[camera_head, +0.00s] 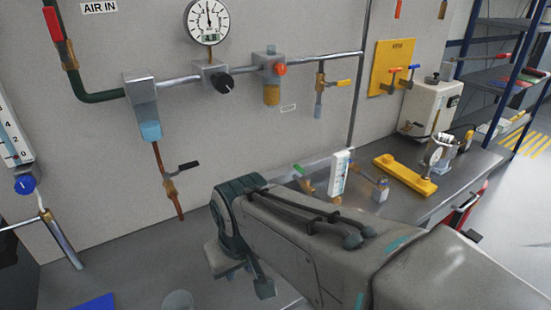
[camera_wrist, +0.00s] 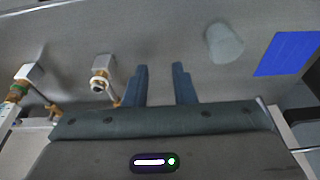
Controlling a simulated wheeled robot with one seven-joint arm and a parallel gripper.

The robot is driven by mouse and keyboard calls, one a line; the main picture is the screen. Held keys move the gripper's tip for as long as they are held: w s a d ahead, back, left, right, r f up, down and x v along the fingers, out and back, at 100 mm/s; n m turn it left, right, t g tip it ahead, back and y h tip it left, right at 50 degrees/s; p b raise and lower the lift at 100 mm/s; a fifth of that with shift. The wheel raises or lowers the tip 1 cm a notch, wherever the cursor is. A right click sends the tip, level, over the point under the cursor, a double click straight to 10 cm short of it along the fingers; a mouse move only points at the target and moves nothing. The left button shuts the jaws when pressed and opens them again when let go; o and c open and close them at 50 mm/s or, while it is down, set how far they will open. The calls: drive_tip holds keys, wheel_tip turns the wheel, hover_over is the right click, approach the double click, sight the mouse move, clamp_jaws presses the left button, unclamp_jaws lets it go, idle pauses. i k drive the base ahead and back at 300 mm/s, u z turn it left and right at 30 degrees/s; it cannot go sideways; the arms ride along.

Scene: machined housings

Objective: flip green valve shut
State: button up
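A small green valve handle (camera_head: 298,170) shows in the head view on a brass fitting left of the white flow gauge (camera_head: 340,174), low behind my arm. Part of the fitting is hidden by my arm. In the wrist view, a green part on a brass fitting (camera_wrist: 18,90) sits near the left edge; I cannot tell for sure that it is the same valve. My gripper (camera_wrist: 160,83) is open, its two dark fingers apart with nothing between them. It is well to the right of that fitting in the wrist view.
A second fitting with a pale ring (camera_wrist: 98,84) is left of my fingers. Pipes, a round gauge (camera_head: 207,20) and a black-handled valve (camera_head: 182,168) line the wall. The bench holds a yellow fixture (camera_head: 405,176).

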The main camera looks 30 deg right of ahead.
sight(298, 168)
drive_tip(key=k, duration=0.5)
drive_tip(key=u, duration=2.05)
drive_tip(key=k, duration=1.05)
drive_tip(key=z, duration=2.05)
drive_tip(key=i, duration=0.5)
